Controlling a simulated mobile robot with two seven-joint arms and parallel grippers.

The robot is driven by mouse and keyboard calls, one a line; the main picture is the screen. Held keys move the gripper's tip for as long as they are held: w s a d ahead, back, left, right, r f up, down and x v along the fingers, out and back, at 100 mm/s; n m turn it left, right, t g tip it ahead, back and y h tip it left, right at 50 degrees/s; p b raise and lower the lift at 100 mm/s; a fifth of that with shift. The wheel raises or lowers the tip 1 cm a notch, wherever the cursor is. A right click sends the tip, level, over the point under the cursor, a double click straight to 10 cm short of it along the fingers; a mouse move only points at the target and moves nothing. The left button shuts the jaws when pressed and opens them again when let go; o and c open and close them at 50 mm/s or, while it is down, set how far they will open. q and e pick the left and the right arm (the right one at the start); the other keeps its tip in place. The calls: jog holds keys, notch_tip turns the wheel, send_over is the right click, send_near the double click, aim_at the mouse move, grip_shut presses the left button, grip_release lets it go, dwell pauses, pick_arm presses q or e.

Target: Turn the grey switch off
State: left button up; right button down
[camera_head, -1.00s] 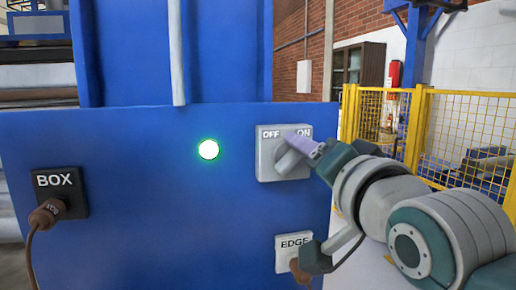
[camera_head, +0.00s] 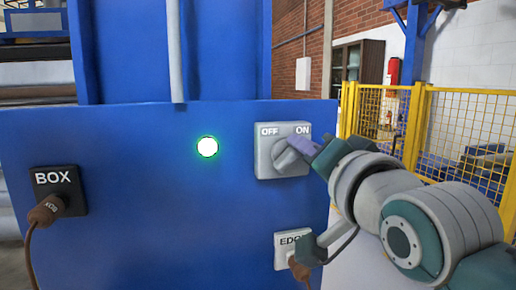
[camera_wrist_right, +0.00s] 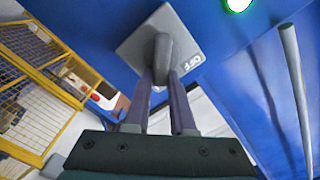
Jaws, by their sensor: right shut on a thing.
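The grey switch (camera_head: 265,165) is a square plate marked OFF and ON on the blue panel. Its knob (camera_head: 288,163) slants up to the right, toward ON. My right gripper (camera_head: 307,148) reaches in from the right and is shut on the knob. In the right wrist view the two dark fingers (camera_wrist_right: 163,95) stand on either side of the grey knob (camera_wrist_right: 162,55), and the switch plate (camera_wrist_right: 188,30) lies behind it. The fingers and wrist hide part of the knob's right end in the head view. My left gripper is not in view.
A lit green lamp (camera_head: 207,147) is left of the switch. A black BOX socket (camera_head: 70,180) with a brown plug (camera_head: 46,210) is at the left. A yellow fence (camera_head: 466,130) stands behind.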

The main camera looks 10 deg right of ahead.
dwell(0.4)
jog(key=n+p, duration=0.1)
jog(key=n, duration=0.2)
jog(key=a+n+p, duration=0.1)
jog(key=n, duration=0.3)
jog(key=n+p, duration=0.2)
jog(key=n, duration=0.2)
jog(key=shift+a+r, duration=0.3)
jog(key=shift+a, duration=0.1)
jog(key=n, duration=0.2)
jog(key=shift+a+f+n, duration=0.1)
jog(key=shift+a+n, duration=0.1)
jog(key=shift+n, duration=0.1)
jog(key=n, duration=0.3)
jog(key=shift+a+f, duration=0.2)
jog(key=shift+a, duration=0.05)
jog(key=shift+n, duration=0.7)
